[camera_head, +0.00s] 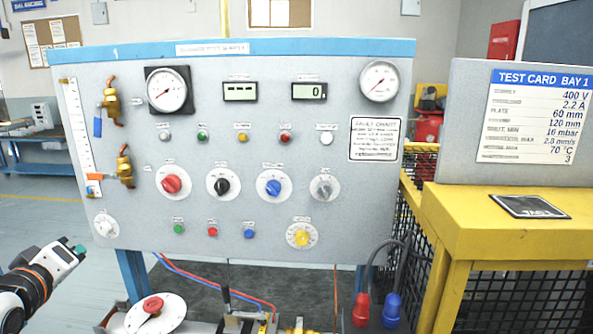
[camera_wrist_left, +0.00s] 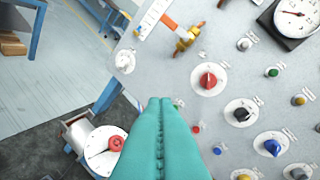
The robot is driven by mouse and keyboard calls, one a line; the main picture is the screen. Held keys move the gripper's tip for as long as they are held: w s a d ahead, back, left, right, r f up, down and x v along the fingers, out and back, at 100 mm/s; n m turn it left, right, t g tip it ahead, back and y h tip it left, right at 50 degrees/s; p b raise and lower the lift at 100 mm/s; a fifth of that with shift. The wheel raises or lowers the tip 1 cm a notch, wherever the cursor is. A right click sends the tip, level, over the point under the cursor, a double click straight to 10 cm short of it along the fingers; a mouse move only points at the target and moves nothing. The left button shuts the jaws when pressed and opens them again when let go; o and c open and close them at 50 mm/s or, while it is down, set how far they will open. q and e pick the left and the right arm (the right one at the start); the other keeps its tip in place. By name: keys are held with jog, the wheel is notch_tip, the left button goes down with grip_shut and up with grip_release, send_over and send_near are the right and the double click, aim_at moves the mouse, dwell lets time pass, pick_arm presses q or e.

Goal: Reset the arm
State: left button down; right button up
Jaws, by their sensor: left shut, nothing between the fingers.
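My left gripper (camera_head: 76,250) shows at the lower left of the head view, its arm coming in from the left edge. It is in front of the control panel (camera_head: 240,85), near the panel's lower left corner. In the left wrist view its teal fingers (camera_wrist_left: 160,105) are pressed together with nothing between them. My right gripper is not in view.
A yellow bench (camera_head: 480,215) with a test card board (camera_head: 465,120) stands at the right. Red and blue connectors (camera_head: 361,310) hang on dark cables below the panel. Brass valves (camera_head: 111,103) stick out at the panel's left. Open floor (camera_head: 40,215) lies left of the panel.

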pick_arm(q)
jog(key=s+d+f+m+g+h, duration=0.1)
jog(key=s+d+f+m+g, duration=0.3)
jog(key=f, duration=0.7)
jog(key=s+d+f+m+g+h, duration=0.15)
jog(key=s+d+f, duration=0.3)
jog(key=f, duration=0.65)
jog(key=s+d+f+m+g, duration=0.3)
jog(key=s+d+f, duration=0.25)
jog(key=s, duration=0.35)
jog(key=s+d+f+m+g, duration=0.3)
jog(key=s+d+f+m, duration=0.1)
jog(key=s+f, duration=0.4)
notch_tip(320, 180, down, 26)
jog(key=s+g+b, duration=0.2)
jog(key=s+a+f, duration=0.2)
jog(key=s+f, duration=1.4)
jog(key=f, duration=0.1)
jog(key=shift+s+a+f+g+b, duration=0.2)
jog(key=shift+s+a+g+b, duration=0.15)
jog(key=shift+b, duration=0.1)
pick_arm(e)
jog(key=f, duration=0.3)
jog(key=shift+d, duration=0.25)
